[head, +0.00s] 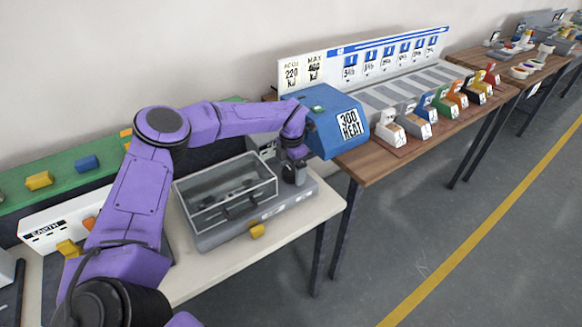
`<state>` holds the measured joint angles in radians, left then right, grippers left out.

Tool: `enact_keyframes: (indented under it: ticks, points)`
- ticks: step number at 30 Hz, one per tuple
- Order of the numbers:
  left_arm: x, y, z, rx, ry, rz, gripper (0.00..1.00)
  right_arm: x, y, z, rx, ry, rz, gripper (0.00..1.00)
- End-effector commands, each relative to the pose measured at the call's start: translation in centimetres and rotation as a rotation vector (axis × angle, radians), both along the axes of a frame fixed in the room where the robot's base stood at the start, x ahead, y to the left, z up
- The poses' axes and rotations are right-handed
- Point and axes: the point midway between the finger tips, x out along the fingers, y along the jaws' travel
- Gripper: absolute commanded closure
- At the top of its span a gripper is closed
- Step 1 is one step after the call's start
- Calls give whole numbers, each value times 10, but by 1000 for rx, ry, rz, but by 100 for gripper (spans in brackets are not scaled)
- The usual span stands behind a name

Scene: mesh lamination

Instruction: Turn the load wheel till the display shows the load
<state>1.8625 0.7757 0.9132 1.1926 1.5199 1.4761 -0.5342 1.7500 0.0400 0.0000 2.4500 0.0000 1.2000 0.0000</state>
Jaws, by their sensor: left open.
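My left gripper (293,173) reaches down, open, at the right end of a grey machine (215,238) with a clear box-like cover (225,190). The dark gripper is small in the picture, and it hides what lies under its fingers. I cannot make out the load wheel apart from the gripper, nor whether they touch. A small grey upright panel (266,147) stands behind the cover, partly hidden by my arm; no display reading is legible. My right gripper is not in view.
Several coloured bins line the wooden table (385,160) beyond. A green board (60,190) with blocks is at the left.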

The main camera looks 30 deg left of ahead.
Motion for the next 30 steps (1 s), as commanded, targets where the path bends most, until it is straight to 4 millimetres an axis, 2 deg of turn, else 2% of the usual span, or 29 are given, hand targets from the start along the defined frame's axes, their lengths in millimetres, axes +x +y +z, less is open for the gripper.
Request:
enact_keyframes:
  ticks: [4, 9, 20, 30]
  points:
    - [0, 0, 0, 0, 0, 0, 12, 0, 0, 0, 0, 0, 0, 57]
    - [0, 0, 0, 0, 0, 0, 68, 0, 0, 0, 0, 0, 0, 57]
    - [0, 0, 0, 0, 1, -47, 68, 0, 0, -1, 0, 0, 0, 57]
    - [0, 0, 0, 0, 1, -272, 68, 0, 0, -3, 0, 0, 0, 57]
